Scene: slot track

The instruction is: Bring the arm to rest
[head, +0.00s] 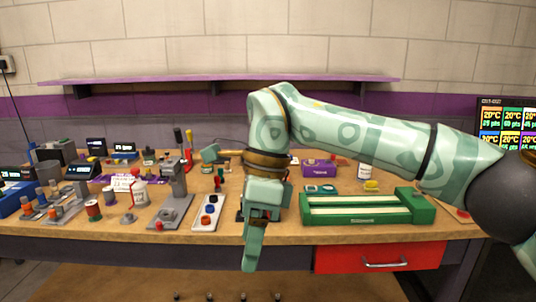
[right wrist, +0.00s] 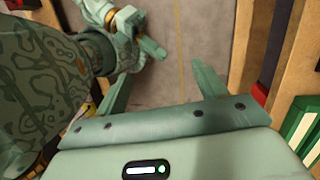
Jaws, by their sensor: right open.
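My right arm (head: 365,140) reaches in from the right, bends in the middle of the head view and hangs down over the table's front edge. My right gripper (head: 255,245) points downward, with its tips below the tabletop level in the picture. In the right wrist view the right gripper (right wrist: 163,85) has its two fingers spread wide with nothing between them; bare floor shows beyond. My left gripper cannot be made out in the head view.
A green slotted track (head: 418,213) lies right of the gripper on the wooden table. A white tray (head: 207,224) with coloured knobs and a grey stand (head: 172,213) are to its left. A red drawer (head: 335,259) is below the track. Several small items crowd the left.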

